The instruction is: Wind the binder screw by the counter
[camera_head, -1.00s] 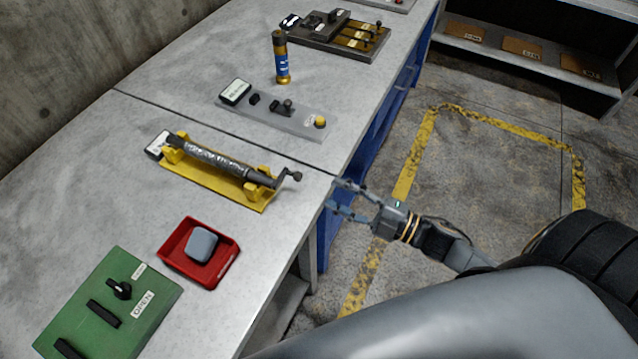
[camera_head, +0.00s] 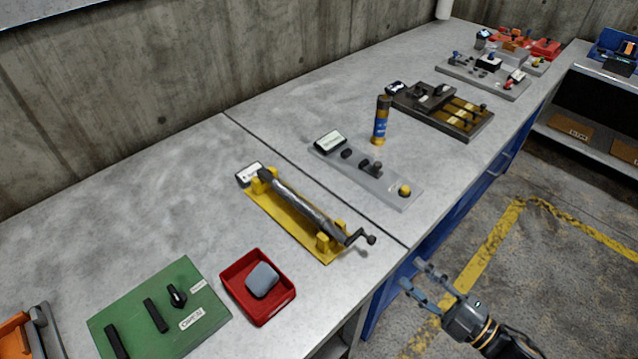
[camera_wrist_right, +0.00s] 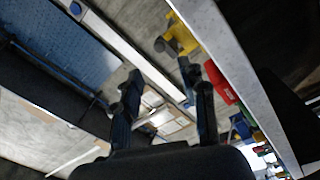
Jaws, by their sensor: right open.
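The binder screw (camera_head: 305,208) is a dark, shiny rod lying in a yellow cradle (camera_head: 285,222) on the grey bench. A small white-faced box, which looks like the counter (camera_head: 250,174), sits at its far left end. A dark crank handle (camera_head: 362,238) sticks out at its right end, near the bench's front edge. My right gripper (camera_head: 413,275) is open and empty, off the front edge, below and right of the crank and apart from it. In the right wrist view, the open fingers (camera_wrist_right: 168,88) show with the crank and yellow cradle (camera_wrist_right: 182,38) beyond them. My left gripper is not in view.
A red tray (camera_head: 233,280) with a grey block and a green panel (camera_head: 140,310) lie left of the cradle. A grey panel (camera_head: 385,185) and an upright blue-and-gold cylinder (camera_head: 381,125) stand to the right. Open floor lies before the bench.

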